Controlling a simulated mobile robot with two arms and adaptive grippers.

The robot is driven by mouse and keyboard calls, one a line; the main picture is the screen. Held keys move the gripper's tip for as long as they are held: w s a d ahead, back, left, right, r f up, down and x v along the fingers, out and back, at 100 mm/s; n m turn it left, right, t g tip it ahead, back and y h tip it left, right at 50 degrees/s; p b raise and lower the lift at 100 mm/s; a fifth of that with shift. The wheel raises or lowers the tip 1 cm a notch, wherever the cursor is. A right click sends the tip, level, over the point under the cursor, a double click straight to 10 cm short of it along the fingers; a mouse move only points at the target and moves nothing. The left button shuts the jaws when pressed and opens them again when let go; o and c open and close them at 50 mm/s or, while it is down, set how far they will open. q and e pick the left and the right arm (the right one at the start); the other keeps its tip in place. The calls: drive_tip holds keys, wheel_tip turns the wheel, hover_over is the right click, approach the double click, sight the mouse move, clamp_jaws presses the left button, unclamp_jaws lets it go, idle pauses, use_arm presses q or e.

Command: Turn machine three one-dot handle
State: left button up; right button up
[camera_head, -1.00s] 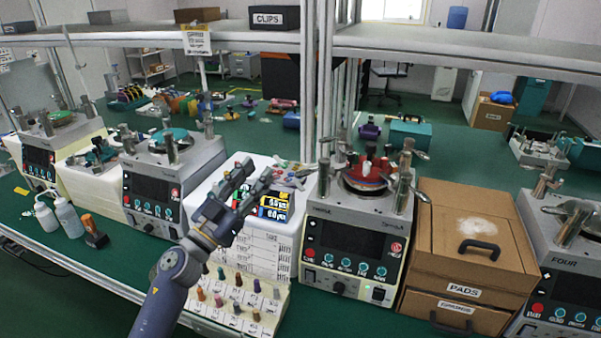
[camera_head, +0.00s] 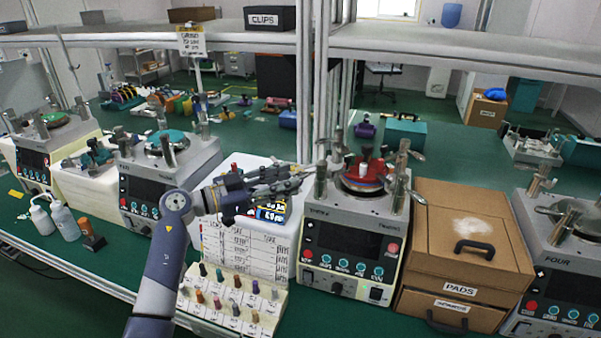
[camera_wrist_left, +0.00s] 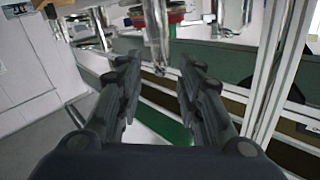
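Machine three (camera_head: 350,240) stands in the middle of the bench, with a dark screen and a red-topped stack (camera_head: 365,178) on its plate. Metal posts with lever handles stand around the plate; a left post (camera_head: 320,186) and a right post (camera_head: 398,188) show. I cannot make out dots on any handle. My left gripper (camera_head: 297,178) points right, its fingertips close to the left post. In the left wrist view the fingers (camera_wrist_left: 158,65) are apart with nothing held. A shiny metal post (camera_wrist_left: 156,32) shows ahead between them; contact cannot be told. My right gripper is out of view.
A shelf (camera_head: 430,45) runs overhead behind.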

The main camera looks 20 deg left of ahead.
sight(301, 176)
use_arm(q)
drive_tip(key=x, duration=0.4)
drive_tip(key=shift+w+d+p, duration=0.3)
clamp_jaws()
